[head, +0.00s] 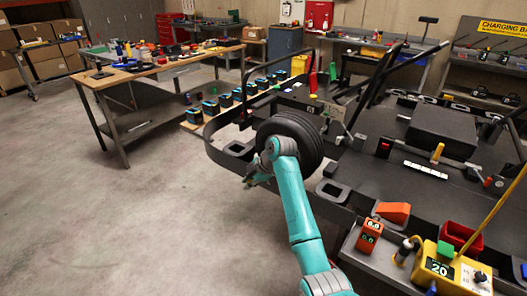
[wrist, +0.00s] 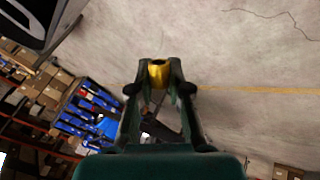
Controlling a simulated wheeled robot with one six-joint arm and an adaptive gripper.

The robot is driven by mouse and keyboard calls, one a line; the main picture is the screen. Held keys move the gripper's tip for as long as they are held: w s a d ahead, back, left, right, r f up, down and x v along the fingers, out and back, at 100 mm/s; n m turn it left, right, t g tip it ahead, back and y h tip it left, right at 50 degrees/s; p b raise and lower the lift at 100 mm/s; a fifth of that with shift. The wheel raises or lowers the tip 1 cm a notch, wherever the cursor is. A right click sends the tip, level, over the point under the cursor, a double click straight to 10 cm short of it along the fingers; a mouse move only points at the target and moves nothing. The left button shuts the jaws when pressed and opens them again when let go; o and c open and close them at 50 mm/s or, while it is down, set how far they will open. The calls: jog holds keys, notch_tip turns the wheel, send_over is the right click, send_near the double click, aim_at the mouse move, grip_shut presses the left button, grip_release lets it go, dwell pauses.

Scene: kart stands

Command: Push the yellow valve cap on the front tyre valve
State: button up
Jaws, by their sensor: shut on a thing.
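My gripper (wrist: 158,82) is shut on the yellow valve cap (wrist: 157,71), which sits between the fingertips in the wrist view. In the head view my gripper (head: 250,177) is beside the front tyre (head: 290,138), low on its left side, and the cap is too small to make out there. The tyre is black and mounted on the kart (head: 350,155). The tyre valve is not visible in the head view, hidden by my arm or the tyre. In the wrist view the cap appears against bare floor, with no valve visible at it.
A wooden workbench (head: 160,66) with tools stands at the left. A cart at the lower right holds a yellow device (head: 450,270), an orange wedge (head: 393,212) and a red bin (head: 460,236). The black kart bumper (head: 222,154) curves near my gripper. Floor at the left is clear.

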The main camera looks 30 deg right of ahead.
jog(key=d+r+n+h, duration=0.1)
jog(key=d+r+n, duration=0.4)
jog(key=r, duration=0.6)
jog(key=shift+d+r, duration=0.15)
jog(key=shift+d, duration=0.7)
jog(key=shift+r, duration=0.1)
jog(key=shift+w+d+f, duration=0.2)
jog(key=shift+w+d, duration=0.15)
jog(key=shift+d, duration=0.55)
jog(key=shift+w+d+f, duration=0.25)
jog(key=shift+w+d, duration=0.1)
jog(key=shift+d, duration=0.5)
jog(key=shift+w+d+f, duration=0.2)
jog(key=shift+w+d, duration=0.15)
jog(key=shift+d, duration=0.55)
jog(key=shift+w+d+f, duration=0.15)
jog(key=shift+w+d, duration=0.1)
jog(key=shift+d, duration=0.4)
jog(key=shift+w+d+f, duration=0.1)
jog(key=shift+w+d, duration=0.1)
jog(key=shift+d, duration=0.4)
jog(key=o, duration=0.8)
jog(key=shift+c, duration=0.2)
jog(key=v, duration=1.1)
jog(key=shift+w+a+r, duration=0.15)
jog(key=shift+w, duration=0.05)
jog(key=shift+s+r, duration=0.25)
jog(key=shift+r, duration=0.2)
